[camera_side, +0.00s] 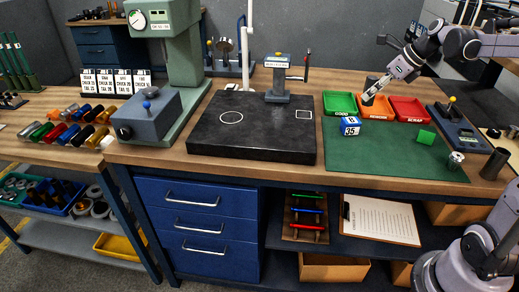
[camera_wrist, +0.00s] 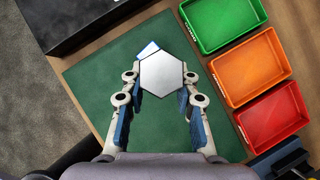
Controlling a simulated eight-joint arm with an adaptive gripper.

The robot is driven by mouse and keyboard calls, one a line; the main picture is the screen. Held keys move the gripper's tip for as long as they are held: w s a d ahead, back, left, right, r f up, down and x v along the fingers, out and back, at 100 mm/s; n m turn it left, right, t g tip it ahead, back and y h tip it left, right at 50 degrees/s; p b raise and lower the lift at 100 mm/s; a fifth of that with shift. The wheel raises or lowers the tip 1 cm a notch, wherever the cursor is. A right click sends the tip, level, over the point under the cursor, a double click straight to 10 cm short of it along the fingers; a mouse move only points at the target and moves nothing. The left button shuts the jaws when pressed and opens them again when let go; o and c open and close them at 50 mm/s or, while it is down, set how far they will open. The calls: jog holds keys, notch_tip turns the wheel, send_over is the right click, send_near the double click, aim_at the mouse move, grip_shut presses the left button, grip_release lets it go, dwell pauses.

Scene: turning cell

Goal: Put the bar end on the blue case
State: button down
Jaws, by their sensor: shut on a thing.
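My gripper (camera_wrist: 162,92) is shut on the bar end (camera_wrist: 163,74), a grey six-sided piece seen face-on between the fingertips in the wrist view. The blue case (camera_side: 350,126) is a small blue block with white number labels, standing on the mat's back left part. In the wrist view the blue case (camera_wrist: 148,49) is mostly hidden behind the bar end.
A green tray (camera_side: 342,94), an orange tray (camera_wrist: 249,70) and a red tray (camera_wrist: 274,117) line the mat's back edge. A green block (camera_side: 427,135) and a metal part (camera_side: 455,160) stand to the right. A black plate (camera_side: 252,150) lies left. The mat's front is clear.

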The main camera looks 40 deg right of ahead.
aim_at(362, 103)
jog(key=w+a+f, duration=0.1)
jog(key=w+f, duration=0.1)
jog(key=shift+w+a, duration=0.35)
jog(key=shift+w, duration=0.05)
jog(key=shift+f, duration=1.95)
jog(key=shift+f, duration=0.15)
jog(key=c, duration=1)
grip_release()
